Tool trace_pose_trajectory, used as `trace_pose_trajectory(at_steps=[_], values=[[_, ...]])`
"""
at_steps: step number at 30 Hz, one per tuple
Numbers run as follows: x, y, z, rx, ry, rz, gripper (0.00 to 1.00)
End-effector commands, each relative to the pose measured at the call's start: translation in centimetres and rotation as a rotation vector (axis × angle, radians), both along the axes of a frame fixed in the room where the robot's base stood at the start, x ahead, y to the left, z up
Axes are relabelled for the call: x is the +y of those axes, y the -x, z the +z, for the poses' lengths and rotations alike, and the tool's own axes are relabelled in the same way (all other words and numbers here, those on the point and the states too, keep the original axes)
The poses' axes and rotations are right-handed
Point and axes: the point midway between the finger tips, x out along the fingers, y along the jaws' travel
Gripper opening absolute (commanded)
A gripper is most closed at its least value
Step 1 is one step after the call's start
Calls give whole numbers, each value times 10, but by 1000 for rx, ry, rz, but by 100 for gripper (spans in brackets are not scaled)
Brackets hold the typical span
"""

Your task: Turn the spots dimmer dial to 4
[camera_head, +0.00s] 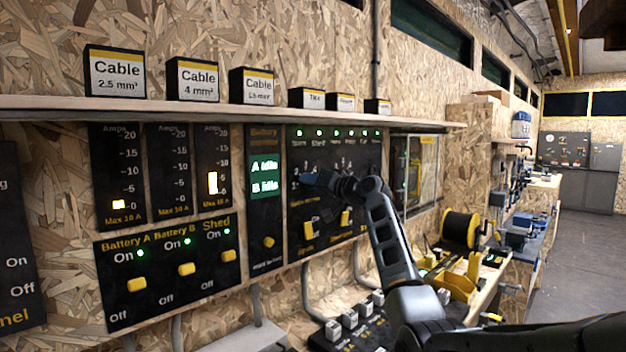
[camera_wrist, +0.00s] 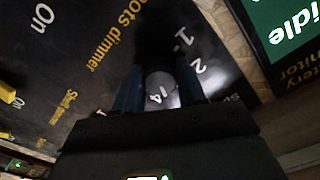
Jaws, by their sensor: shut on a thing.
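The spots dimmer dial (camera_wrist: 160,82) is a round greyish knob on a black panel (camera_wrist: 60,60) with yellow lettering "spots dimmer". My gripper (camera_wrist: 160,73) is shut on it, one dark blue finger on each side. White scale digits 1 and 2 show beside the fingers in the wrist view, and a white figure, perhaps a 4, shows between them. The dial's pointer setting cannot be read. In the head view my gripper (camera_head: 312,180) is against the left part of the black panel (camera_head: 333,142) and hides the dial.
The battery monitor (camera_head: 264,215) reading "A idle, B idle" is just left of the dial. Yellow switches (camera_head: 308,230) sit below it. A wooden shelf (camera_head: 200,108) with labelled boxes runs above.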

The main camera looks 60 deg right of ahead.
Motion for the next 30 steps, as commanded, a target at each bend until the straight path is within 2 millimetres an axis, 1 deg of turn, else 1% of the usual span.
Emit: trace_pose_trajectory(at_steps=[6, 15, 21, 30], values=[[0, 0, 3, -42, -178, 1, 9], [0, 0, 1, -83, -351, 0, 9], [0, 0, 0, -96, -410, -1, 9], [0, 0, -1, -102, -430, -2, 9]])
